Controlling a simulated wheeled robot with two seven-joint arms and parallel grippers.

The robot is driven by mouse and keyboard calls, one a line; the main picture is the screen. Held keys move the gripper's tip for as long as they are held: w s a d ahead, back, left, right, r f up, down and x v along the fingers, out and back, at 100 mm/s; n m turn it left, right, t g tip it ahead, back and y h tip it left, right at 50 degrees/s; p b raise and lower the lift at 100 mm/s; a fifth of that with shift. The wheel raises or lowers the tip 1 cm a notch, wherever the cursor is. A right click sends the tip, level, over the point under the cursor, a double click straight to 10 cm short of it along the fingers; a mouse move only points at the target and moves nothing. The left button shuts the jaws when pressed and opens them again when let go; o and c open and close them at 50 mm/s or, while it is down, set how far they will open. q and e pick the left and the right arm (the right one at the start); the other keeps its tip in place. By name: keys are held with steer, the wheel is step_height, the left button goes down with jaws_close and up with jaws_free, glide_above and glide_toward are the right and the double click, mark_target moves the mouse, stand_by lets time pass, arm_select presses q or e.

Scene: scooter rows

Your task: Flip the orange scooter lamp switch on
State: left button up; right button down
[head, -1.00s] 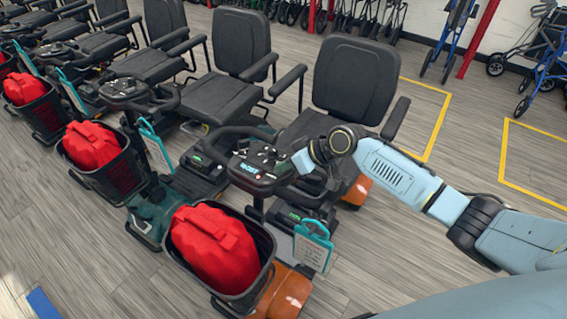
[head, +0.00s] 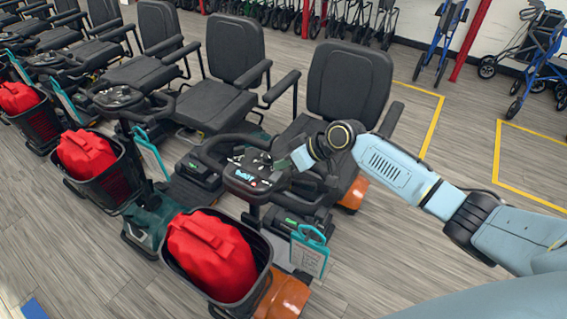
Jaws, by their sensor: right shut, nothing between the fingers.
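The orange scooter (head: 285,298) is the nearest one, at the right end of the row, with orange body parts at its front and under its seat. Its control console (head: 250,172) stands on the tiller in front of the black seat, with a small lit display. The lamp switch is too small to make out. My right gripper (head: 288,163) reaches in from the right and is at the right side of the console, its tip close to the console top. I cannot tell whether it touches. Its fingers are small and partly hidden. My left gripper is out of view.
A red bag fills the scooter's front basket (head: 268,262). A teal-framed tag (head: 309,250) hangs below the console. A teal scooter (head: 150,225) stands close on the left, with more scooters beyond. Open floor (head: 450,130) with yellow lines lies to the right.

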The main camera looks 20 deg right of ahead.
mark_target(284, 178)
step_height(284, 178, up, 3)
steer(key=shift+r+p, duration=0.15)
steer(key=shift+p, duration=0.95)
steer(key=s+v, duration=0.1)
steer(key=v, duration=0.8)
steer(key=shift+s+a+b, duration=0.25)
steer(key=shift+a+b, duration=0.05)
steer(key=shift+b, duration=0.15)
